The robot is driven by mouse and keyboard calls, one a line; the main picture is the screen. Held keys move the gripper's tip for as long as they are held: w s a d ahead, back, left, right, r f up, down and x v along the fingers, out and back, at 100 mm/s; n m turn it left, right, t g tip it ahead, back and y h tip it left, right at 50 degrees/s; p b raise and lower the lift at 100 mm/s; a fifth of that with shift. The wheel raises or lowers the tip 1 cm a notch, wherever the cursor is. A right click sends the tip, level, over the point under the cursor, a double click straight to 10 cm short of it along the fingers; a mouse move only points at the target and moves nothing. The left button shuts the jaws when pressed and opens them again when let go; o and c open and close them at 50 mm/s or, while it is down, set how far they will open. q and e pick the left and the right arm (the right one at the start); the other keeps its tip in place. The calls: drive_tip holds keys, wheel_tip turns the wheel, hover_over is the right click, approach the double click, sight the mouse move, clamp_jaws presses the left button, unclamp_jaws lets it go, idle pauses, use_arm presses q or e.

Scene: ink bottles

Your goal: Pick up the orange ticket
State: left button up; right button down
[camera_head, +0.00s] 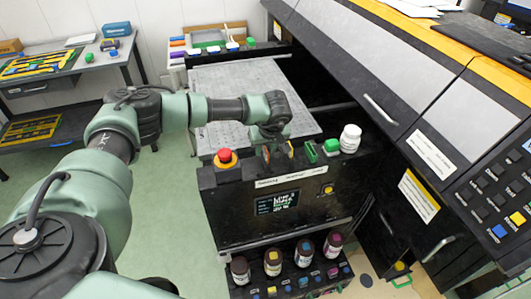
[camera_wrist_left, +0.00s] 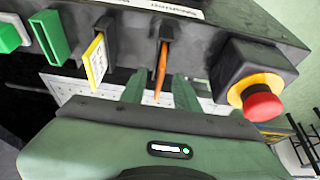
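The orange ticket (camera_wrist_left: 161,68) stands on edge in a black slot holder on top of the machine panel, seen nearly edge-on in the left wrist view. In the head view the orange ticket (camera_head: 266,153) shows only as a sliver, mostly hidden by my left wrist. My left gripper (camera_wrist_left: 160,92) is open, with one green finger on each side of the ticket's lower part in the wrist picture. A gap shows between the ticket and each finger. In the head view my left gripper (camera_head: 274,138) is over the panel's top edge. My right gripper is not in view.
A red emergency button (camera_head: 225,156) and a white bottle (camera_head: 350,138) flank the row. Several ink bottles (camera_head: 272,262) stand in the rack below. A grey perforated table (camera_head: 225,85) lies behind.

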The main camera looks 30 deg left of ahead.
use_arm(q)
drive_tip(key=shift+w+f, duration=0.1)
drive_tip(key=shift+f, duration=0.05)
drive_tip(key=shift+c, duration=0.3)
clamp_jaws()
